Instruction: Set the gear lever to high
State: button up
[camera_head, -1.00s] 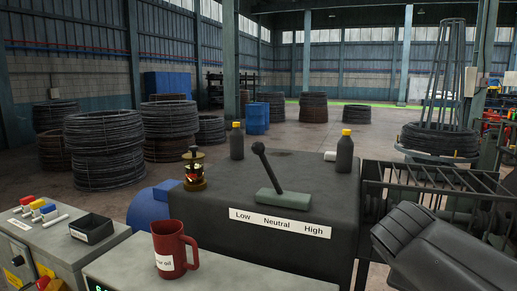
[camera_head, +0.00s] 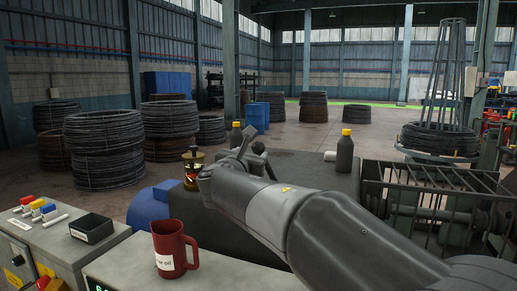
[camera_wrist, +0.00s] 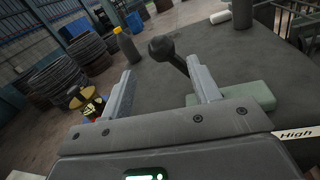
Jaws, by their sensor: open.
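The gear lever is a dark rod with a ball knob (camera_wrist: 161,47), rising from a pale green base (camera_wrist: 252,95) on a dark housing. In the head view its knob (camera_head: 258,147) shows just past my gripper (camera_head: 243,141), while my arm hides its base and the Low/Neutral/High label. In the wrist view the lever leans left of its base, away from the "High" end of the label (camera_wrist: 297,133). My gripper (camera_wrist: 160,66) is open; the knob appears between and slightly beyond the fingertips, with the rod near the right finger. Contact cannot be told.
A brass oiler (camera_head: 191,172) and two dark yellow-capped bottles, one at right (camera_head: 344,152), stand on the housing. A red mug (camera_head: 172,250) is in front. A control box with coloured levers (camera_head: 40,210) is at left, a railed machine (camera_head: 430,190) at right.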

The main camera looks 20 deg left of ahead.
aim_at(257, 149)
jog(key=w, duration=0.5)
jog(key=w+a, duration=0.1)
jog(key=w, duration=0.2)
jog(key=shift+w, duration=0.3)
jog(key=shift+c, duration=0.3)
grip_shut()
